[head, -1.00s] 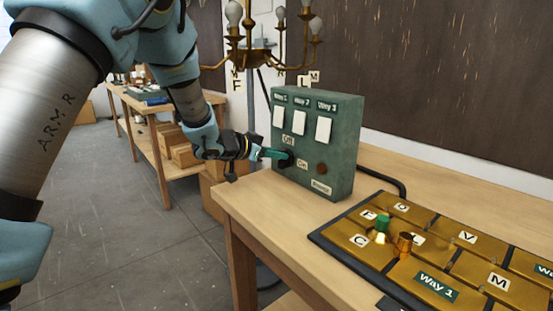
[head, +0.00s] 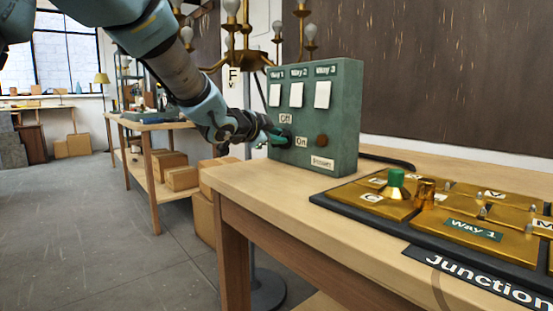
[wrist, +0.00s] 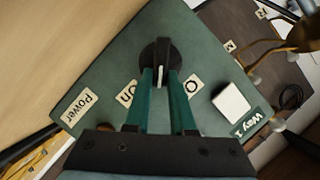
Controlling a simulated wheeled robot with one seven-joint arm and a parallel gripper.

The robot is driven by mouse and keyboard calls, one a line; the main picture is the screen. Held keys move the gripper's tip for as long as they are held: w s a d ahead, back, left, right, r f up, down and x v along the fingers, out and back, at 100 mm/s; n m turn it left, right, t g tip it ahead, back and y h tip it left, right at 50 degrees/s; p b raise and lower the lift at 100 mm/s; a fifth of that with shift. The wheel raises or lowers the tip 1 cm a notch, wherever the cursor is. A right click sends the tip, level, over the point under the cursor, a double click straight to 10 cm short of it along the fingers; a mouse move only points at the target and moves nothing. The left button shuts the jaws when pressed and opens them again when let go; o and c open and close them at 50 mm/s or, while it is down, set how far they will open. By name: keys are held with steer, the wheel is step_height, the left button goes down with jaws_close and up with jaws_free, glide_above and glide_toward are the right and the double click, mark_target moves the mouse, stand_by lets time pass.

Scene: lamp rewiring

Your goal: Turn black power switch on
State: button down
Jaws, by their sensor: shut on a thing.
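The black power switch (wrist: 152,54) is a round knob with a raised grip on the green box (head: 345,105). In the wrist view its white pointer mark faces down the picture, between the "On" label (wrist: 128,93) and the partly covered "Off" label (wrist: 191,86). My gripper (wrist: 160,82) has its green fingers shut on the knob's grip, one on each side. In the head view my gripper (head: 277,135) reaches the box's front from the left, and it hides most of the knob. The "Off" label (head: 286,119) is above and the "On" label (head: 302,142) to the right.
A brown round part (head: 322,140) sits right of the knob, above the "Power" label (head: 322,162). White switches (head: 297,95) line the top. The brass junction board (head: 420,200) lies to the right on the wooden table (head: 260,190). A brass chandelier (head: 238,57) hangs behind.

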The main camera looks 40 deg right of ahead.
steer(key=m+b, duration=0.1)
steer(key=b, duration=0.4)
steer(key=f+m+t+b, duration=0.1)
steer(key=b, duration=0.4)
steer(key=f+m+t+h+b, duration=0.1)
steer(key=m+b, duration=0.1)
steer(key=b, duration=0.3)
steer(key=shift+s+f, duration=0.1)
steer(key=shift+s, duration=0.15)
steer(key=m+h+b, duration=0.1)
steer(key=b, duration=0.4)
steer(key=shift+m, duration=0.4)
steer(key=shift+m+b, duration=0.3)
steer(key=shift+b, duration=0.35)
steer(key=shift+r+b, duration=0.2)
steer(key=shift+b, duration=0.1)
steer(key=c, duration=0.8)
jaws_free()
steer(key=shift+o, duration=0.2)
steer(key=p+v, duration=0.1)
steer(key=v, duration=0.9)
steer(key=shift+s+a+f, duration=0.15)
steer(key=shift+s+a, duration=0.05)
steer(key=shift+a, duration=0.15)
